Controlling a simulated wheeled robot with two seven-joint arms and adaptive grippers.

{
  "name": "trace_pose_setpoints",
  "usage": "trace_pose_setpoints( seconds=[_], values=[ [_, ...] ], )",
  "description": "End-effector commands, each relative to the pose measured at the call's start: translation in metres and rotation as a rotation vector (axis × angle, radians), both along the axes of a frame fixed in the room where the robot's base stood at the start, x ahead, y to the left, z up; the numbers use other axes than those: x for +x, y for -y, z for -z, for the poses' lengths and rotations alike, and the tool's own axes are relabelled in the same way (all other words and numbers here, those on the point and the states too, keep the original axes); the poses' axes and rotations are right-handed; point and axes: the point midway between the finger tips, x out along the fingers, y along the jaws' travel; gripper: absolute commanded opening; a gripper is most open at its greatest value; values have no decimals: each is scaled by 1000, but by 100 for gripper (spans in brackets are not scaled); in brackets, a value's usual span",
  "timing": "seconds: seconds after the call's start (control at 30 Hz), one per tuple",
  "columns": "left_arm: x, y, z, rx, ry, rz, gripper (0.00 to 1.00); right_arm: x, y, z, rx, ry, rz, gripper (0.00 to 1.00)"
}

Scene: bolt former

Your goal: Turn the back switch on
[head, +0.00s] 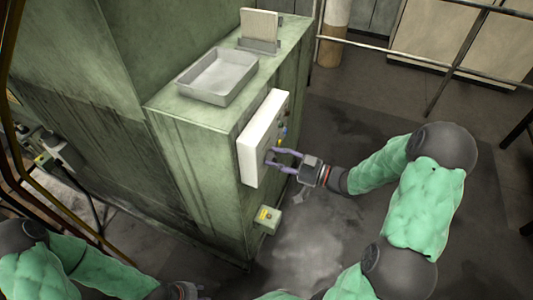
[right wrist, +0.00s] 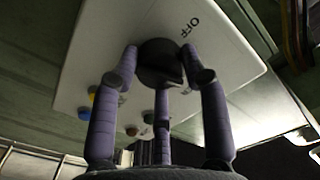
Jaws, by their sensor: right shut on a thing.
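A dark round switch knob (right wrist: 160,62) sits on a white control panel (right wrist: 108,50) in the right wrist view, with small lettering beside it. In the head view the panel (head: 259,140) is mounted on the side of the green cabinet. My right gripper (head: 271,158) reaches the panel's lower part from the right. Its purple fingers (right wrist: 163,75) close around the knob in the right wrist view. The fingers partly hide the knob, and I cannot tell its exact setting. My left gripper (head: 186,291) shows only in part at the bottom edge of the head view, away from the panel.
Coloured buttons, including a blue one (right wrist: 84,113), sit on the same panel. A small yellow-green box (head: 267,219) sticks out lower on the cabinet. A grey tray (head: 217,82) rests on the cabinet top. Railings (head: 400,61) cross at the back right.

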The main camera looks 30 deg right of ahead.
Motion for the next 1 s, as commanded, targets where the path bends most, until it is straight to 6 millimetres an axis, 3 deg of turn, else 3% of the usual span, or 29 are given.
trace_pose_setpoints(
  seconds=[0.73, 1.0],
  values=[
    [0, 0, -50, 0, 0, 0, 40, 0, 0, -2, 212, -183, 1, 0],
    [0, 0, -56, 0, 0, 0, 40, 0, 0, 0, 255, -218, 1, 0]
  ],
)
